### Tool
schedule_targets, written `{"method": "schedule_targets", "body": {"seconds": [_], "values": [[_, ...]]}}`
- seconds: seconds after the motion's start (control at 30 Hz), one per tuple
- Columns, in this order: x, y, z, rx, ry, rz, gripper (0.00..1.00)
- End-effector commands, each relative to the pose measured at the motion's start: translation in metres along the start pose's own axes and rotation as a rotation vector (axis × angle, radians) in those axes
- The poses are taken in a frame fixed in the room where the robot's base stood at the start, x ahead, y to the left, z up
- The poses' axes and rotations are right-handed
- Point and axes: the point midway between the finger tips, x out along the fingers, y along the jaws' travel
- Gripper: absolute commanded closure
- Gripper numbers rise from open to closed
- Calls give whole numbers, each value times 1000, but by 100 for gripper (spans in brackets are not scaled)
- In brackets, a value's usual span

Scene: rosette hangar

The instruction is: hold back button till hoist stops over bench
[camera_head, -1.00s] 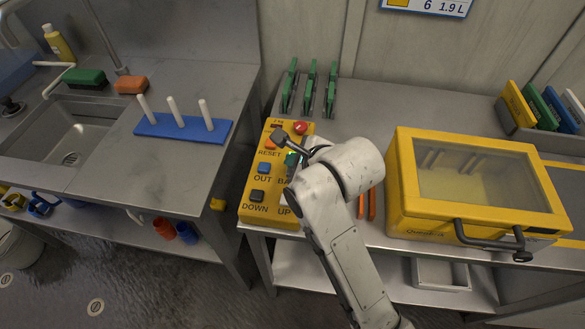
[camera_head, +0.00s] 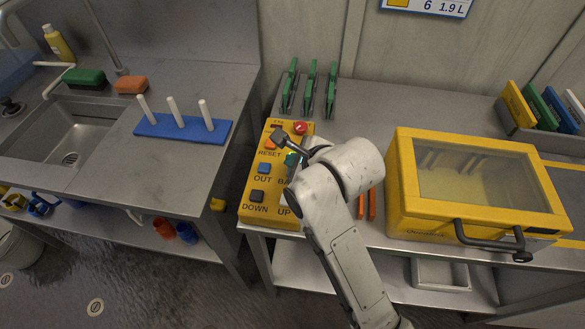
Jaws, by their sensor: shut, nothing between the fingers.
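The yellow control box (camera_head: 250,196) lies on the middle bench. It has a red knob, an orange button over RESET, a blue button over OUT and a dark button over DOWN. The UP button is hidden behind my arm. The hoist is not in view.
A yellow case with a clear lid (camera_head: 395,185) stands right of my arm on the bench. Green clips (camera_head: 311,88) stand behind the control box. A blue peg rack (camera_head: 160,129) and a sink (camera_head: 75,135) are to the left, across a gap.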

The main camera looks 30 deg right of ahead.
Motion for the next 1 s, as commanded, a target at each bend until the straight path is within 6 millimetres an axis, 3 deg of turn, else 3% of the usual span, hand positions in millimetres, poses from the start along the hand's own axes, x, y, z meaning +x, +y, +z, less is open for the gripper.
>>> {"method": "schedule_targets", "body": {"seconds": [1.0], "values": [[6,4,-4,0,0,0,100]]}}
